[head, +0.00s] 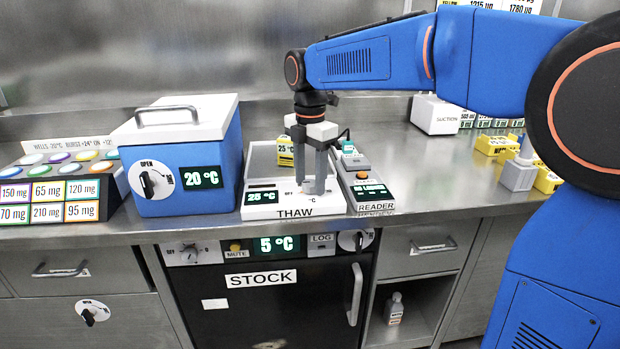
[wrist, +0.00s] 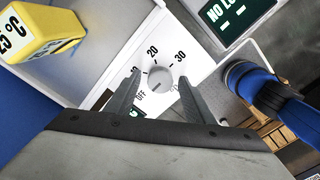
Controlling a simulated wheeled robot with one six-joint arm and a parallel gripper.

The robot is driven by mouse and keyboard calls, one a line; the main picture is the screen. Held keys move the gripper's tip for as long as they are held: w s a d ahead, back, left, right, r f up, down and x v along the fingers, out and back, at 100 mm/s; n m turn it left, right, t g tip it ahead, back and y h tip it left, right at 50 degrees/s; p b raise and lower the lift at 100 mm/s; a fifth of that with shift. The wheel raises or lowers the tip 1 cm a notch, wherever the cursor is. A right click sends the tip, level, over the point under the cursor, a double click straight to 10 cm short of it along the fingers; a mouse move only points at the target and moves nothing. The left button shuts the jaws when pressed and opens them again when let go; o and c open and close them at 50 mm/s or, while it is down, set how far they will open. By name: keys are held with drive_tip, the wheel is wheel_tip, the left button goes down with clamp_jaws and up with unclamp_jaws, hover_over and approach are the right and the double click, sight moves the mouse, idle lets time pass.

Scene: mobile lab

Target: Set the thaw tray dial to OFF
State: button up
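The white thaw tray (head: 277,212) stands on the counter, with THAW on its front and a small green display (head: 262,197) that seems to read 25 °C. In the wrist view its grey round dial (wrist: 160,77) sits on a white panel marked OFF, 20 and 30. I cannot clearly tell where its pointer stands. My gripper (head: 314,188) points down over the tray's front right part and hides the dial in the head view. In the wrist view my gripper (wrist: 158,90) is open, with its fingers apart on either side of the dial. Contact cannot be told.
A yellow 25 °C block (wrist: 40,30) stands at the tray's back, also in the head view (head: 285,151). A blue box (head: 180,160) showing 20 °C is on the left. The STOCK fridge (head: 270,310) is below.

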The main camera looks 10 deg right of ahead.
sight(310, 182)
idle(0.3)
wheel_tip(310, 182, up, 17)
drive_tip(key=shift+r, duration=0.15)
idle(0.5)
drive_tip(key=s+d+f+m+t, duration=0.2)
drive_tip(key=s+d+f+m, duration=0.8)
drive_tip(key=s+f+m, duration=0.2)
drive_tip(key=s+d+f+m+t, duration=0.2)
drive_tip(key=s+d+f+m, duration=0.8)
drive_tip(key=s+f+m, duration=0.3)
drive_tip(key=s+f, duration=0.3)
drive_tip(key=shift+s+d+f+t, duration=0.15)
drive_tip(key=shift+d+f+t, duration=0.05)
drive_tip(key=shift+f+t, duration=0.2)
idle(1.3)
